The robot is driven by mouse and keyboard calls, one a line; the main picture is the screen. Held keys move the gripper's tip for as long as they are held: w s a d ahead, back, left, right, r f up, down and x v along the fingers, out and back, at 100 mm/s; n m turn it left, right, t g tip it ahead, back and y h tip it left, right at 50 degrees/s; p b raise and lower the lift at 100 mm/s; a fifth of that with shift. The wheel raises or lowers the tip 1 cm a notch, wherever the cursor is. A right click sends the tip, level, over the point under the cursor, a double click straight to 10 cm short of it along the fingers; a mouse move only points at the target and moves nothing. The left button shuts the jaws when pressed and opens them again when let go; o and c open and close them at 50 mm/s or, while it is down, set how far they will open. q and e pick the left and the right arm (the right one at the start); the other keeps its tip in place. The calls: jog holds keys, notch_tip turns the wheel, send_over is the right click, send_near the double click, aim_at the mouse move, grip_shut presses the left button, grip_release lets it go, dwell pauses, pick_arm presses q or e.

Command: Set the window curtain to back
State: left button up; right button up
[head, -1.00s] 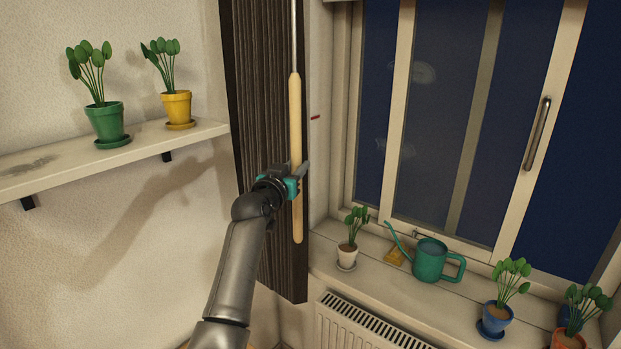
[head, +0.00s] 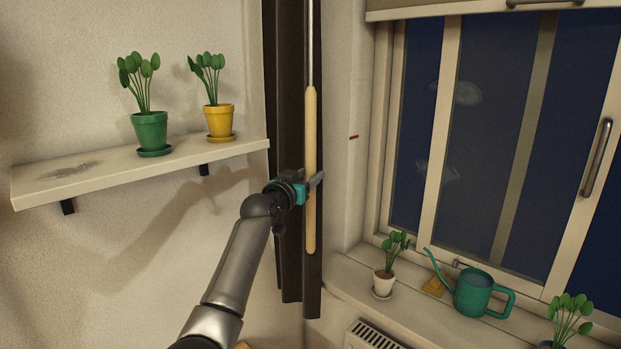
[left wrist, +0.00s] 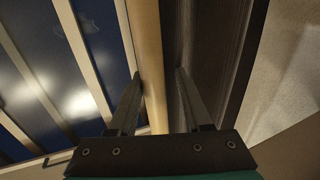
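The dark curtain (head: 285,120) hangs left of the window, in upright folds beside the wall shelf. A pale wooden wand (head: 311,120) on a thin metal rod hangs in front of it. My left gripper (head: 313,187) is around the wand's lower half. In the left wrist view the wand (left wrist: 148,50) stands between the fingers, close against the left one, with a gap to the right one. A small red mark (head: 353,137) shows on the wall right of the wand. My right gripper is not in view.
A shelf (head: 110,178) with a green pot (head: 150,132) and a yellow pot (head: 219,121) is left of the curtain. The sill holds a white potted plant (head: 384,283) and a green watering can (head: 474,293), above a radiator (head: 372,338).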

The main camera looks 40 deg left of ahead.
pick_arm(q)
jog(key=shift+o, duration=0.7)
jog(key=shift+d, duration=0.1)
jog(key=shift+s+d+f, duration=0.1)
jog(key=shift+s, duration=0.15)
jog(key=b+v, duration=0.1)
jog(key=v, duration=1.3)
jog(key=shift+s, duration=0.35)
